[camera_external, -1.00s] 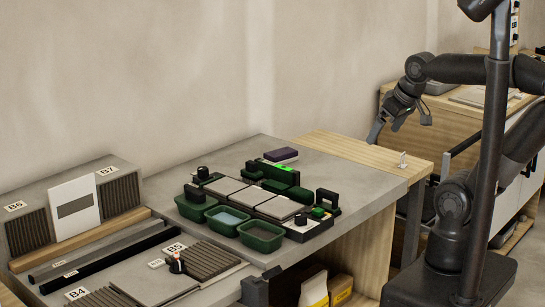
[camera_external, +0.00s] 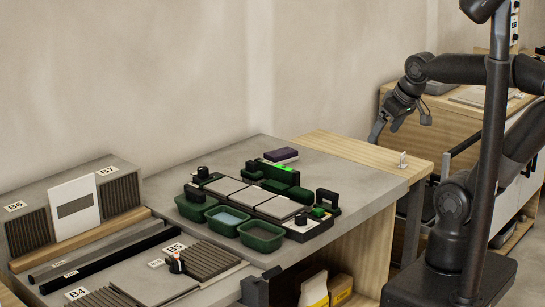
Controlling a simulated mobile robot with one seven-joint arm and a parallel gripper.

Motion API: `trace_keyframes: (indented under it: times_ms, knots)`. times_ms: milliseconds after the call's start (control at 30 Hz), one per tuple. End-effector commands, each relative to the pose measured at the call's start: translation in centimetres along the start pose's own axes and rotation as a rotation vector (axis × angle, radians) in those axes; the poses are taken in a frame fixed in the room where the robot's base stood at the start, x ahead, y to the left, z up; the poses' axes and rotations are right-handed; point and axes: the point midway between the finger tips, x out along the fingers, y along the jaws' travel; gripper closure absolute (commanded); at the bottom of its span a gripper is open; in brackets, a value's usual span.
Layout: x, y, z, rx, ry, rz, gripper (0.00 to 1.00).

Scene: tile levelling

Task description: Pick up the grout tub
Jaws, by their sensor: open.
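Three green open tubs stand in a row along the front left of the tile work on the grey bench: a left tub (camera_external: 191,209), a middle tub (camera_external: 226,224) and a right tub (camera_external: 261,239). The middle one shows a pale blue-grey content. I cannot tell which one is the grout tub. My gripper (camera_external: 398,127) is open and empty. It hangs above the wooden right end of the bench, well to the right of the tubs and apart from them.
Grey tiles (camera_external: 225,186) with dark and green blocks lie right behind the tubs. A purple-black block (camera_external: 282,154) lies at the back. Bars and ribbed samples fill the left.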

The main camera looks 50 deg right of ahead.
Motion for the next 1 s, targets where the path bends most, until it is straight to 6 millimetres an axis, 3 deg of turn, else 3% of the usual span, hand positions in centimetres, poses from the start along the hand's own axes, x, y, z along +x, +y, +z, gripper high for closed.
trace_keyframes:
  times_ms: [233,367,667,1000]
  knots:
    - [0.0,-0.1,-0.1,-0.017,-0.003,-0.001,0.13]
    - [0.4,-1.1,-1.3,-0.159,-0.028,-0.008,0.13]
    - [3.0,-7.7,-6.4,-0.958,-0.136,-0.096,0.13]
    - [7.6,-18.8,-9.6,-1.924,-0.181,-0.317,0.13]
